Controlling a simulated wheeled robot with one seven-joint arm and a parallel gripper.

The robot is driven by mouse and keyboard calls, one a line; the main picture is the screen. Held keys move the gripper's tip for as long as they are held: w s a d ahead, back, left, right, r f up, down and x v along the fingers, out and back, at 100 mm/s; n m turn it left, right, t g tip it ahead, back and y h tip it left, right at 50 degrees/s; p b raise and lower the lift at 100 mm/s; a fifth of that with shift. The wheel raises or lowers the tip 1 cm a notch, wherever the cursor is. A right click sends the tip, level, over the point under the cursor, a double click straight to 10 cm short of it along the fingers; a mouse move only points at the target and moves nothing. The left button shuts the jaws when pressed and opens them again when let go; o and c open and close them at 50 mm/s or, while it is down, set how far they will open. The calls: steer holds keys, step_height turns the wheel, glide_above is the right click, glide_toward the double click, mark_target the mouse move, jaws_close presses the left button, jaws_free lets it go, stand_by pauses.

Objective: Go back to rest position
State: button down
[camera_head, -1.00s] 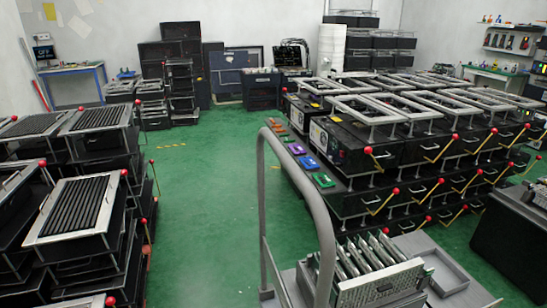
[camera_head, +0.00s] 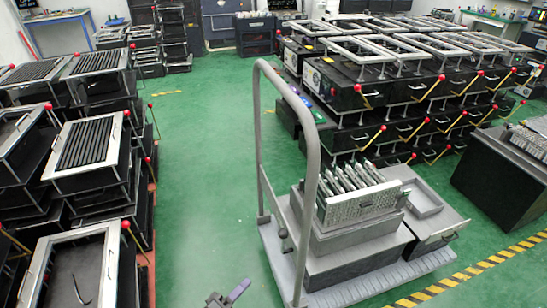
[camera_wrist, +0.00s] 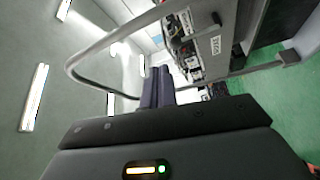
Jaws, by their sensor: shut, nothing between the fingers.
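My gripper (camera_head: 238,292) shows at the bottom edge of the head view, left of the trolley's handle. In the wrist view its two dark fingers (camera_wrist: 157,84) are together with nothing between them. The grey trolley (camera_head: 370,282) stands just to the right, and its tall bent handle rail (camera_head: 314,170) also arches close by in the wrist view (camera_wrist: 95,48). Most of my arm is outside the head view.
The trolley carries grey boxes and a rack of upright boards (camera_head: 362,202). Lever fixtures with red knobs stand stacked at left (camera_head: 85,150) and at back right (camera_head: 385,75). Green floor (camera_head: 200,180) is clear between them. A dark cabinet (camera_head: 500,175) stands at right.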

steer(key=s+d+r+m+g+y, duration=0.1)
steer(key=d+r+m+g+y, duration=0.1)
steer(key=d+g, duration=0.55)
steer(key=s+d+r+m+g+y, duration=0.1)
steer(key=d+r+m+g+y, duration=0.15)
steer(key=d+g, duration=0.5)
steer(key=s+d+r+m+t+y, duration=0.1)
steer(key=d+r+t+y, duration=0.1)
steer(key=d+r+y, duration=0.45)
steer(key=d+r+m+t+y, duration=0.1)
steer(key=d+r+m+y, duration=0.15)
steer(key=r, duration=0.65)
step_height(320, 180, up, 20)
steer(key=n+p, duration=0.1)
steer(key=p, duration=1.8)
steer(key=shift+s+f+p, duration=0.15)
steer(key=shift+f+p, duration=0.1)
steer(key=shift+p, duration=0.05)
steer(key=shift+h, duration=0.25)
